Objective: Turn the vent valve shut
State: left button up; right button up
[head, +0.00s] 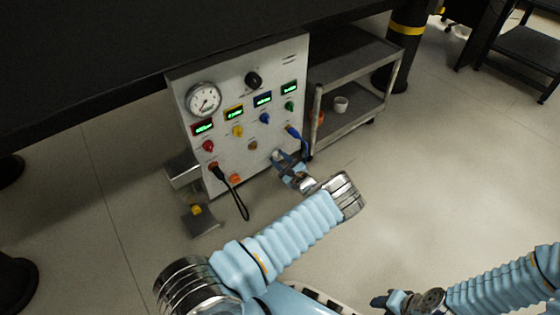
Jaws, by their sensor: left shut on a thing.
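The white instrument panel (222,118) stands upright under the dark bench, with a round gauge, displays, knobs and plugged cables. My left gripper (279,158) is at the panel's lower right, shut on a small pale knob (276,154), which the fingers mostly hide. This knob's position matches a valve handle, but its label and turn angle are too small to read. My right gripper (384,301) hangs low at the bottom edge, away from the panel; its jaws are too small and dark to judge.
A black knob (253,80) sits higher up. Floor ahead is clear.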

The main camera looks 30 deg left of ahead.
pick_arm(q)
jog(key=n, duration=0.6)
jog(key=n+b, duration=0.1)
jog(key=n, duration=0.6)
jog(key=shift+s+f, duration=0.15)
jog(key=shift+f, duration=0.05)
dwell(0.5)
jog(key=o, duration=1)
jog(key=shift+o, duration=0.2)
jog(key=p+v, duration=0.1)
jog(key=v, duration=1.2)
jog(key=shift+s+d, duration=0.2)
jog(key=shift+d, duration=0.15)
